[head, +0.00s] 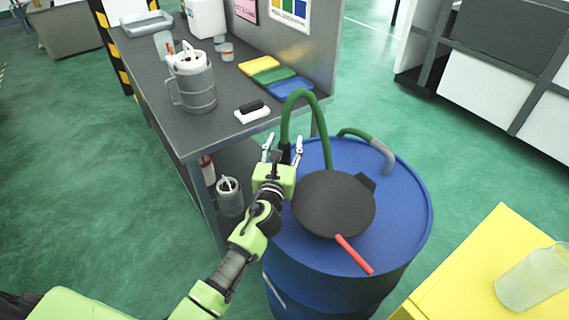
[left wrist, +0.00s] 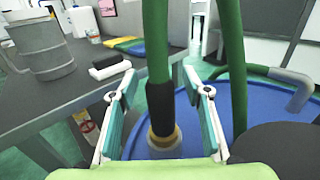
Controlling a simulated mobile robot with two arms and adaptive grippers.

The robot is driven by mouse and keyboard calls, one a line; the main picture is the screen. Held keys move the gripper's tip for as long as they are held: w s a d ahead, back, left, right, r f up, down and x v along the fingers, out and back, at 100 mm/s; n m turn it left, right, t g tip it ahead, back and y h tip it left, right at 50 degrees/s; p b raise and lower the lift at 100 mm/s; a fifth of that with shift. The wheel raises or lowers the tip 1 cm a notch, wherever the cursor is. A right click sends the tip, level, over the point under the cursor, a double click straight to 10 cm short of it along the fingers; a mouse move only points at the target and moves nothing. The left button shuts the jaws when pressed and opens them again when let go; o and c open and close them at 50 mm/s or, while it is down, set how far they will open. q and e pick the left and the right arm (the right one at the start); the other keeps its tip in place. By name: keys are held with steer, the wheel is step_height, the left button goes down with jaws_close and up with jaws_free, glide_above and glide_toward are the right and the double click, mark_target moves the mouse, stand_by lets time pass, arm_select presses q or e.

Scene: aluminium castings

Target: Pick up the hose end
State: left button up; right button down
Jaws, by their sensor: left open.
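The green hose (head: 301,94) arches up above the blue drum (head: 405,225). Its hanging end (left wrist: 160,108) has a black sleeve and a brass tip. In the left wrist view this end hangs upright between the fingers of my left gripper (left wrist: 160,94), with gaps visible on both sides. In the head view my left gripper (head: 283,144) is open at the drum's left edge, around the hose end, whose lower part is hidden behind the gripper. My right gripper is not in view.
A black round lid or pan (head: 335,205) with a red handle (head: 354,255) lies on the drum, near a grey bent pipe (head: 384,158). A grey workbench (head: 150,85) holds a jug (head: 193,85) and a black-and-white brush (head: 252,111). A yellow surface (head: 475,265) is at right.

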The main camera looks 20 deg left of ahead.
arm_select(q)
steer(key=shift+s, duration=0.1)
jaws_close()
steer(key=shift+r, duration=0.15)
